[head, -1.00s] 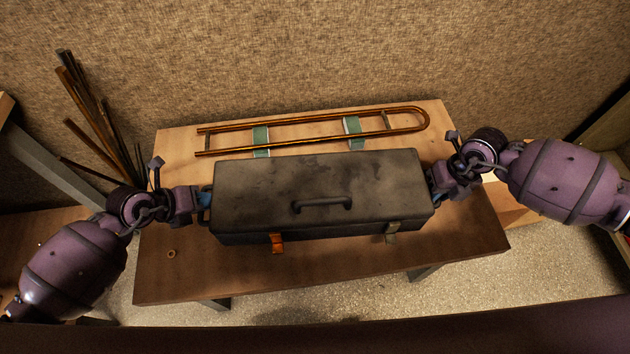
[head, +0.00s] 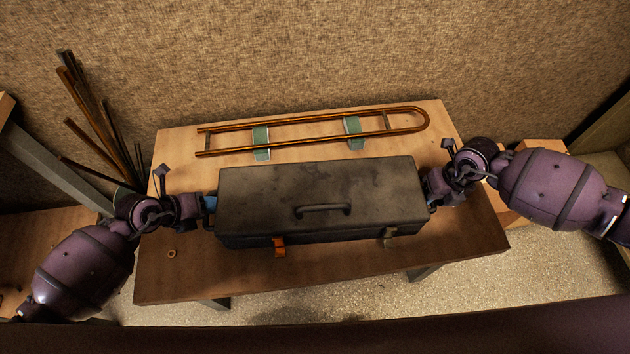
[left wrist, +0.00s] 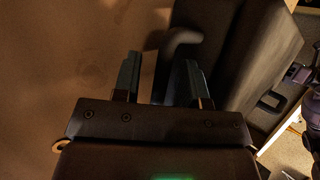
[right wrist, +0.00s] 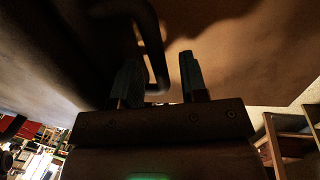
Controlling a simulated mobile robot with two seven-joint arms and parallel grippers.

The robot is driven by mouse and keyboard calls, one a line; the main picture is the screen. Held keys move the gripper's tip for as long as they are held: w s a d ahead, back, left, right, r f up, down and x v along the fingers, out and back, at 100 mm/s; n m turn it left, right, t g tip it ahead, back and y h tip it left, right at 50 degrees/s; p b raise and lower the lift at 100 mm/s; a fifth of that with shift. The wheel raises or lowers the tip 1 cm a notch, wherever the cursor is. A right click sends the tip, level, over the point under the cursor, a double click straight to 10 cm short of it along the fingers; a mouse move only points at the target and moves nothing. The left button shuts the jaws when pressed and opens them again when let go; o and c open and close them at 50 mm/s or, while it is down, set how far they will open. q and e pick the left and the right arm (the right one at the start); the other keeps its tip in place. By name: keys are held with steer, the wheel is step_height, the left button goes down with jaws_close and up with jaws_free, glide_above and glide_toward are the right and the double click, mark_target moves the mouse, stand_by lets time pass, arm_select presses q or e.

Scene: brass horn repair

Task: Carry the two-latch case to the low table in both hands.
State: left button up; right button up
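The dark grey two-latch case (head: 270,195) appears to sit on the wooden low table (head: 180,280), lid shut and top handle flat. Its front has an orange latch (head: 279,249) and a dull metal latch (head: 389,240). My left gripper (head: 208,204) is at the case's left end. In the left wrist view its fingers (left wrist: 160,80) are spread, with the curved end handle (left wrist: 182,40) at and between them. My right gripper (head: 430,190) is at the right end. In the right wrist view its fingers (right wrist: 160,80) stand apart around the other end handle (right wrist: 150,40).
A brass slide (head: 310,113) lies on green supports (head: 261,137) behind the case. A small ring (head: 171,253) lies on the table at front left. Several rods (head: 90,120) lean at the back left by a fabric wall (head: 330,50). The table's front strip is mostly clear.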

arm_select(q)
steer(key=shift+d, duration=0.1)
stand_by(0.3)
steer(key=v, duration=1.2)
arm_select(e)
step_height(320, 180, up, 12)
steer(key=d, duration=0.2)
steer(key=shift+d+f, duration=0.15)
stand_by(0.4)
